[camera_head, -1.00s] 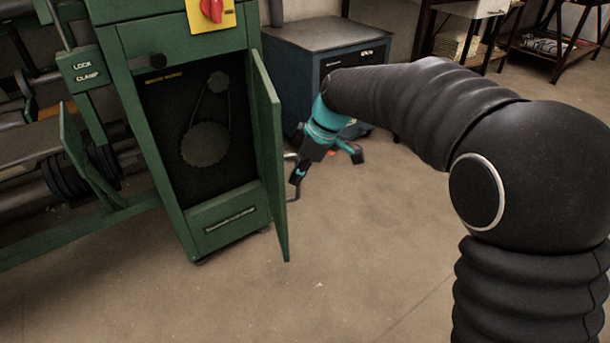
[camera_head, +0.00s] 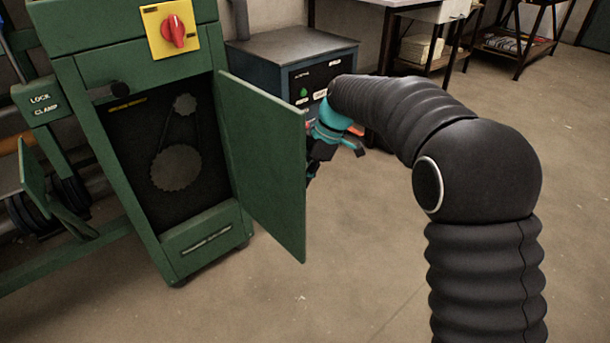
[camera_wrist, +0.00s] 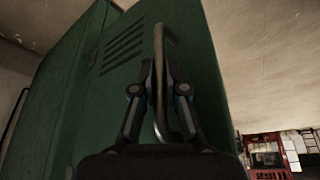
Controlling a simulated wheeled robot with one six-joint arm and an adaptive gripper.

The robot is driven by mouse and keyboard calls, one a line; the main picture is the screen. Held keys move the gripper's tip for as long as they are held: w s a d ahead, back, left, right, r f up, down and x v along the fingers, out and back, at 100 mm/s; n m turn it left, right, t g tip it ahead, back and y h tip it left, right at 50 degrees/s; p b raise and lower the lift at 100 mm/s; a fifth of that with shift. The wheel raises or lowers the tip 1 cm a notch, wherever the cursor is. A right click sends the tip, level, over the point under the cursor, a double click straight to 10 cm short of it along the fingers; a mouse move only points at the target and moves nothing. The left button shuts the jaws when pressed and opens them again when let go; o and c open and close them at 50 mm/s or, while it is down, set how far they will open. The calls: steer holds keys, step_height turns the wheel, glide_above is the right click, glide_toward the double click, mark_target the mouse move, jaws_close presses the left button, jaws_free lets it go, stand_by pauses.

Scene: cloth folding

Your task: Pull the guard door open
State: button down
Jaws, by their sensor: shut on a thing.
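The green guard door (camera_head: 266,165) stands swung out from the right side of the green machine cabinet (camera_head: 208,240). Its inner face shows in the head view; its outer face, with slots, fills much of the wrist view (camera_wrist: 205,65). A bent metal bar handle (camera_wrist: 159,50) runs along that outer face. My gripper (camera_wrist: 160,72) is shut on the handle, with a finger on either side of it. In the head view my gripper (camera_head: 318,155) is behind the door's outer edge, and its fingertips and the handle are mostly hidden.
Inside the cabinet opening are a dark sprocket (camera_head: 176,168) and a smaller one above it. A blue cabinet (camera_head: 300,50) stands behind my gripper. A red switch (camera_head: 173,31) is on the machine's front. The floor (camera_head: 350,270) in front of the door is clear.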

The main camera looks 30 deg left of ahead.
steer(key=shift+a, duration=0.15)
steer(key=c, duration=1.2)
jaws_free()
steer(key=shift+a, duration=0.1)
steer(key=shift+d, duration=0.2)
steer(key=v, duration=1.2)
steer(key=shift+a+m, duration=0.1)
steer(key=shift+m, duration=0.2)
